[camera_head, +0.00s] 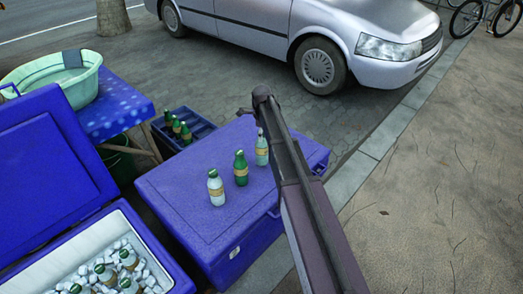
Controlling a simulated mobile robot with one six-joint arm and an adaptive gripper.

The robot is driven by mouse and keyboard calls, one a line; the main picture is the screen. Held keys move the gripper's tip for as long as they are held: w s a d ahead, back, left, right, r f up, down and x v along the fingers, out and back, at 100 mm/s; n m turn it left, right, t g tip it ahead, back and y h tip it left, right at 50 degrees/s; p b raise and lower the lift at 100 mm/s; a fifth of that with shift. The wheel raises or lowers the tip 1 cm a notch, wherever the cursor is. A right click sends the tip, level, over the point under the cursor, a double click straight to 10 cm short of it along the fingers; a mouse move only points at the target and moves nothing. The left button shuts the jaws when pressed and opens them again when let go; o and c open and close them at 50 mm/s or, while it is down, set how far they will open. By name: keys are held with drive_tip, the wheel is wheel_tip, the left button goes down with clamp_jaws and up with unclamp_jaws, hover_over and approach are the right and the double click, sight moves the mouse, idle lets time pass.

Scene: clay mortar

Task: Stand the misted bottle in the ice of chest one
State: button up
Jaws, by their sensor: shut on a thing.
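A pale, frosted-looking bottle (262,151) with a tan label is upright at the far right of the closed blue chest's lid. My gripper (258,120) is at its top, shut on its neck; the arm partly hides the jaws. I cannot tell whether the bottle's base touches the lid. A green bottle (241,172) and another pale, whitish bottle (216,190) stand on the lid to its left. An open blue chest (165,262) at the lower left holds ice (88,270) with several bottles in it. I see no number on either chest.
The closed chest (185,195) stands right of the open one. Behind are a crate of bottles (198,128) and a blue-covered table (115,108) with a green basin (85,90). A silver car (270,25) is parked behind. Pavement at right is clear.

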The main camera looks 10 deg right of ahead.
wheel_tip(320, 180, up, 17)
drive_tip(key=p, duration=1.6)
drive_tip(key=shift+f, duration=0.15)
idle(0.4)
drive_tip(key=shift+a, duration=0.15)
